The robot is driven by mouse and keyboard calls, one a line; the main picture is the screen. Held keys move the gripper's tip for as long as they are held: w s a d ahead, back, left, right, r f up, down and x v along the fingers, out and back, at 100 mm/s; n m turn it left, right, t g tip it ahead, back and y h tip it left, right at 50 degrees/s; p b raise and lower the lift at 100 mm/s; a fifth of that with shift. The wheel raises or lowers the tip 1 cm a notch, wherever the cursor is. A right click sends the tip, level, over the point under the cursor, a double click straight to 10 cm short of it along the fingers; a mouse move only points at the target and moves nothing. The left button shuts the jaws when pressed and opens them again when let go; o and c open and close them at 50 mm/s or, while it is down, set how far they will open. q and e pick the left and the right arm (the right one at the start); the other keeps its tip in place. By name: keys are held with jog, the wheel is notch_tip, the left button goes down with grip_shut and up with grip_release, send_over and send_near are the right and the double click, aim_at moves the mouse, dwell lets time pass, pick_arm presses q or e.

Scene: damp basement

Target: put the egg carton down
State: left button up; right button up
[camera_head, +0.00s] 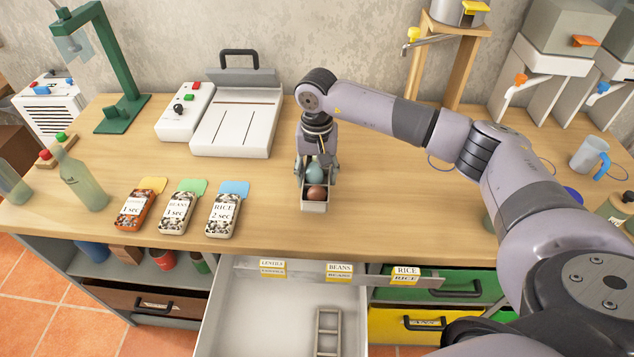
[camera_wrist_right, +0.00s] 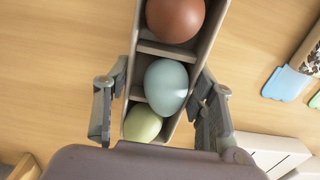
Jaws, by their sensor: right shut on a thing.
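The egg carton (camera_head: 314,206) is a narrow grey tray at the middle of the wooden table, with its long side pointing toward me. In the right wrist view the carton (camera_wrist_right: 208,42) holds a brown egg (camera_wrist_right: 175,18), a pale blue egg (camera_wrist_right: 166,86) and a green egg (camera_wrist_right: 143,123) in separate compartments. My right gripper (camera_head: 317,172) is shut on the carton, one finger on each long side; its fingers also show in the wrist view (camera_wrist_right: 160,112). I cannot tell whether the carton touches the table. My left gripper is not in view.
Three labelled packets, one being the rice packet (camera_head: 223,215), lie to the left. A white sealer machine (camera_head: 237,122) stands behind. An open white drawer (camera_head: 270,310) juts out below the table's front edge. Bare tabletop (camera_head: 400,200) lies right of the carton.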

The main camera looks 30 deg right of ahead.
notch_tip(320, 180, down, 4)
jog(key=shift+r+p, duration=0.2)
jog(key=shift+p, duration=0.15)
jog(key=shift+f, duration=0.2)
jog(key=o, duration=1.1)
jog(key=shift+r, duration=0.1)
